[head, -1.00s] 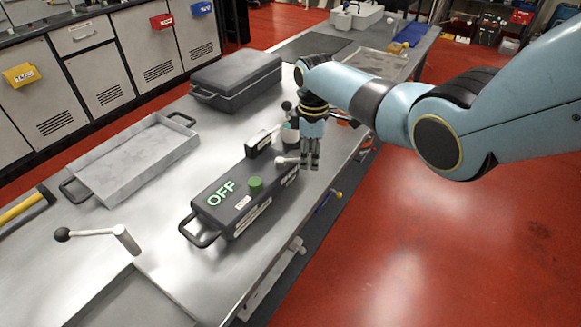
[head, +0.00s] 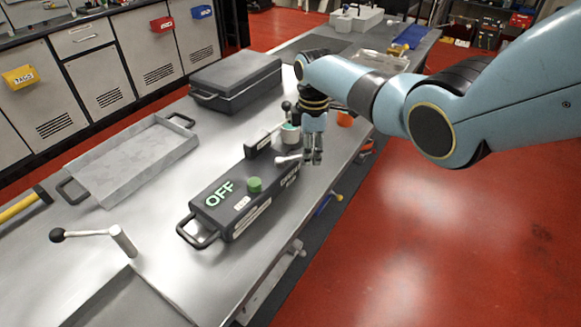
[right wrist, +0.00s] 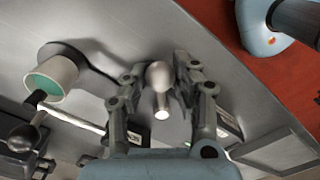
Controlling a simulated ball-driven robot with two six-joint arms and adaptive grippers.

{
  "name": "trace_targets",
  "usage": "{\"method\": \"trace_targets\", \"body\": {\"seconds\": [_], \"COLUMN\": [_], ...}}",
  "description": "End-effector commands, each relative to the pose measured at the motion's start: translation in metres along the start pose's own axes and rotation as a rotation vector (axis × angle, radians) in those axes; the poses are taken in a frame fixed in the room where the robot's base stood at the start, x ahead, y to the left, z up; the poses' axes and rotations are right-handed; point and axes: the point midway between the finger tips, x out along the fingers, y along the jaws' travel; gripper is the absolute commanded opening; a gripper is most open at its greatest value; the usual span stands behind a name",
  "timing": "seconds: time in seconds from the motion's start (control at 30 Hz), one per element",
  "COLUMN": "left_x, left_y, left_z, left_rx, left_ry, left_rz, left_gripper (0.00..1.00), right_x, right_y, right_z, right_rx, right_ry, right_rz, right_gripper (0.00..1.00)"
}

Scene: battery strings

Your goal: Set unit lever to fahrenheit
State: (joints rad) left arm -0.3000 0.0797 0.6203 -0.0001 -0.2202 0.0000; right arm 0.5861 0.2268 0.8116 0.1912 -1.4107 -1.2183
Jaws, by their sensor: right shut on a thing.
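The black box (head: 212,216) stands on the metal bench with glowing green "OFF" letters and a green button (head: 254,185) on top. A pale lever (head: 289,158) sticks out near its far end, toward my right gripper (head: 314,158). In the right wrist view my right gripper (right wrist: 165,88) has its fingers on either side of the lever's round pale knob (right wrist: 158,75) and is shut on it. The lever's unit markings are too small to read. My left gripper is not in view.
A pale cup (head: 290,135) with a teal inside and a dark ball-ended handle (head: 286,105) stand close behind the gripper. A grey tray (head: 105,190), a black case (head: 236,88) and a crank handle (head: 122,240) are on the bench. Bench right of the box is narrow.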

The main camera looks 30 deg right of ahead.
Motion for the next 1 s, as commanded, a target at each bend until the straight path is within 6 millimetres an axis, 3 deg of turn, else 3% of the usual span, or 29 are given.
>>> {"method": "trace_targets", "body": {"seconds": [0.7, 1.0], "left_x": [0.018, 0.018], "left_y": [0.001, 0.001], "left_z": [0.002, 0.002], "left_rx": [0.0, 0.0], "left_ry": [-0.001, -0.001], "left_rz": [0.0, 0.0], "left_gripper": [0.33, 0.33], "right_x": [0.0, 0.0], "right_y": [0.016, 0.017], "right_z": [-0.002, -0.002], "right_rx": [-0.209, -0.22], "right_ry": [0.0, 0.0], "right_rz": [0.002, 0.001], "right_gripper": [0.0, 0.0]}}
